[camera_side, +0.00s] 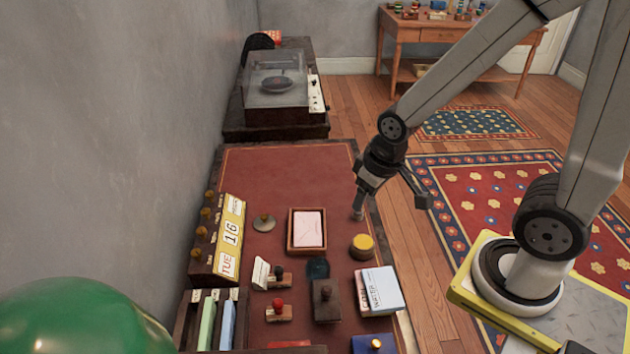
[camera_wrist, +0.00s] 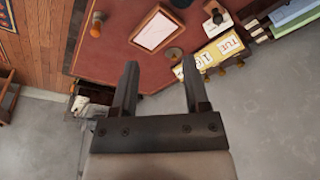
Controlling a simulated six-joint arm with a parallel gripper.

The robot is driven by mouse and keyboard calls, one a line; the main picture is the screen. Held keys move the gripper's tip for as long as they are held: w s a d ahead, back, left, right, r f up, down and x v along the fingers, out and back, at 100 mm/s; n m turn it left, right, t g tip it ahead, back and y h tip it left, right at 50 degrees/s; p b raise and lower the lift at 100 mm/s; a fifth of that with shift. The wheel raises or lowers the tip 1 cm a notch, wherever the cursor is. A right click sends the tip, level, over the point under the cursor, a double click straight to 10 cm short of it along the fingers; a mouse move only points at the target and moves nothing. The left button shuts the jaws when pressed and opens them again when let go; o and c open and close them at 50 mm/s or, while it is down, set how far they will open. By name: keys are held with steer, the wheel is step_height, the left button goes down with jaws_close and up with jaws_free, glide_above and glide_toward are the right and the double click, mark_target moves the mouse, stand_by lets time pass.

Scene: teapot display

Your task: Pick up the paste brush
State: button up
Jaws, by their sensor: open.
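A small upright brown peg-like thing (camera_wrist: 97,24) stands near the desk edge in the wrist view. It may be the paste brush, but I cannot tell. In the side view, a slim brown thing (camera_side: 358,212) shows near the desk's right edge, close below one finger. A round pot with a yellow top (camera_side: 362,246) stands on the desk, to the right of the tray. My gripper (camera_side: 392,192) is above the desk's right edge. In the wrist view its fingers (camera_wrist: 160,63) are apart with nothing held between them.
The red-topped desk (camera_side: 255,178) holds a tray with pink paper (camera_side: 307,250), a calendar block (camera_side: 230,235), stamps and a box (camera_side: 378,300). A record player (camera_side: 275,95) stands behind. A green dome (camera_side: 75,315) fills the lower left. The desk's back half is clear.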

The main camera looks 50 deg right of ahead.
steer(key=o, duration=0.3)
stand_by(0.4)
steer(key=w+d+f+m+g, duration=0.1)
steer(key=w+d+f+m, duration=0.2)
steer(key=d+f+m, duration=0.2)
steer(key=w+d+f+m, duration=0.4)
steer(key=d+f+m, duration=0.1)
steer(key=d+m, duration=0.1)
steer(key=w+d+f+m+g, duration=0.1)
steer(key=w+d+f+m, duration=0.3)
steer(key=d+f+m, duration=0.1)
steer(key=shift+w+d+m+g, duration=0.15)
steer(key=shift+d+m+g, duration=0.25)
steer(key=shift+m, duration=0.8)
steer(key=shift+f, duration=1.3)
